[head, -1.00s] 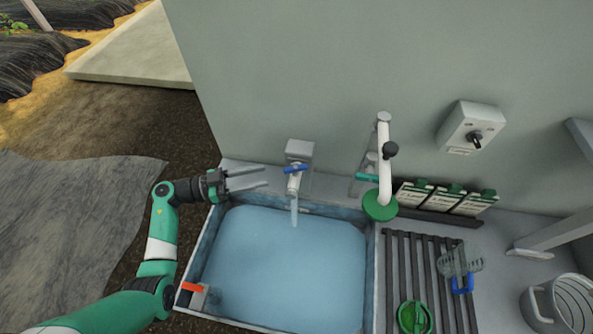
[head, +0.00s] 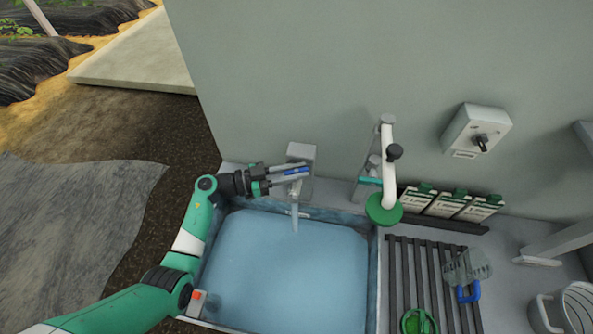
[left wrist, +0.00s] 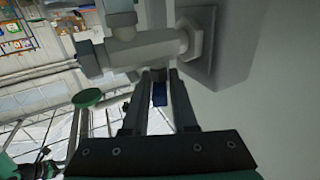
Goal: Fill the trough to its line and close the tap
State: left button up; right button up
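The trough (head: 372,262) holds pale blue water (head: 285,270) covering its whole floor; I cannot make out a fill line. The tap (head: 301,154) stands on the wall behind it, and a stream (head: 295,222) runs from its spout into the water. My left gripper (head: 298,171) is at the tap, its fingers on either side of the blue handle (head: 291,172). In the left wrist view the blue handle (left wrist: 160,93) sits between the fingers with narrow gaps showing, below the grey tap body (left wrist: 140,50). My right gripper is not in view.
An orange-topped fitting (head: 197,296) sits at the trough's front left corner. Right of the trough stand a white pipe with a green head (head: 384,208), a slatted rack (head: 433,265), a clear scoop (head: 466,266) and a jug (head: 560,308). A switch box (head: 477,131) hangs on the wall.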

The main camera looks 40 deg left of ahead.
pick_arm(q)
grip_shut()
jog(key=shift+f+m+g+h, duration=0.1)
jog(key=shift+m+g+h, duration=0.25)
jog(key=shift+h, duration=0.25)
jog(key=shift+a+f+m+g+h+b, duration=0.1)
jog(key=shift+m+g+h+b, duration=0.25)
jog(key=shift+m+h, duration=0.15)
jog(key=m+g+h+b, duration=0.1)
jog(key=g+b, duration=0.1)
jog(key=b, duration=0.1)
jog(key=m+g+h+b, duration=0.2)
jog(key=b, duration=0.1)
jog(key=shift+f+m+h, duration=0.2)
jog(key=shift+m+h, duration=0.05)
jog(key=shift+h, duration=0.05)
jog(key=shift+r, duration=0.3)
